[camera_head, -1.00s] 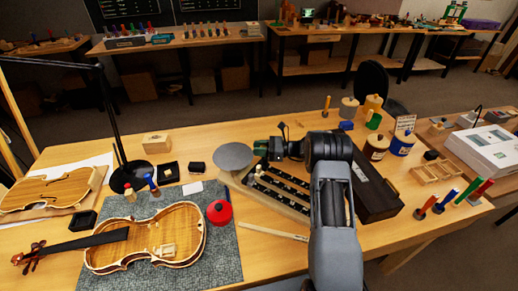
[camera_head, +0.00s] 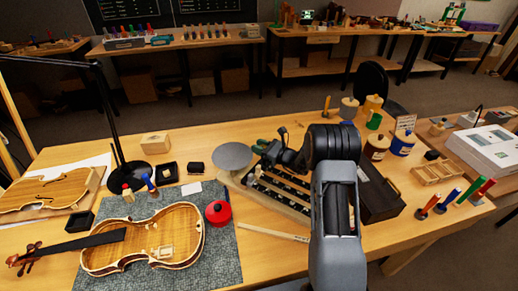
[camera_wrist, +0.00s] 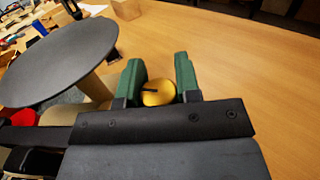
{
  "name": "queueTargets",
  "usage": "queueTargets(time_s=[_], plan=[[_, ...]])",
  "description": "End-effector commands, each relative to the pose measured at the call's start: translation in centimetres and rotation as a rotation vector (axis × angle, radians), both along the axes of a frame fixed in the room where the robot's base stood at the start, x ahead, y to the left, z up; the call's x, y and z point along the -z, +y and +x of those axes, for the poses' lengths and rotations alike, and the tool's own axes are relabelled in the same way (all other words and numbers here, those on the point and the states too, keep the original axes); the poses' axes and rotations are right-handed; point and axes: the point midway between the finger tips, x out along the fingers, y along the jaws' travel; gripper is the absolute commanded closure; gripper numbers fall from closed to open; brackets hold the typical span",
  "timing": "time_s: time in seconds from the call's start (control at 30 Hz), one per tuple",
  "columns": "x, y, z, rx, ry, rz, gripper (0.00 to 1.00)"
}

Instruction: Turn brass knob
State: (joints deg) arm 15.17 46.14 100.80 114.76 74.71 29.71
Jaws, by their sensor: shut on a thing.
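The brass knob (camera_wrist: 158,93) is a round gold disc with a dark slot, seen in the wrist view between the two green fingers of my gripper (camera_wrist: 159,84). The fingers stand on both sides of it, and my gripper is shut on it. In the head view my gripper (camera_head: 264,146) is at the back end of the slotted wooden rack, right of the grey round plate. The knob is hidden there by my gripper and wrist.
The grey round plate (camera_wrist: 62,58) stands on a post close beside my gripper. The wooden rack (camera_head: 291,209) lies below my arm, with a dark box (camera_head: 382,205) to its right. A violin body (camera_head: 185,235) and red pot (camera_head: 218,212) lie left.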

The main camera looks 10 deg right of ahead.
Motion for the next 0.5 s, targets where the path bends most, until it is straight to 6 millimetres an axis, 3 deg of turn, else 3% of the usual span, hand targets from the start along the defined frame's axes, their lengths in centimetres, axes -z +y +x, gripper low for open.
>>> queueTargets(time_s=[0.47, 0.5], plan=[[-0.07, -0.03, 0.04, 0.018, -0.001, 0.001, 0.93], [-0.07, -0.03, 0.04, 0.018, -0.001, 0.001, 0.68]])
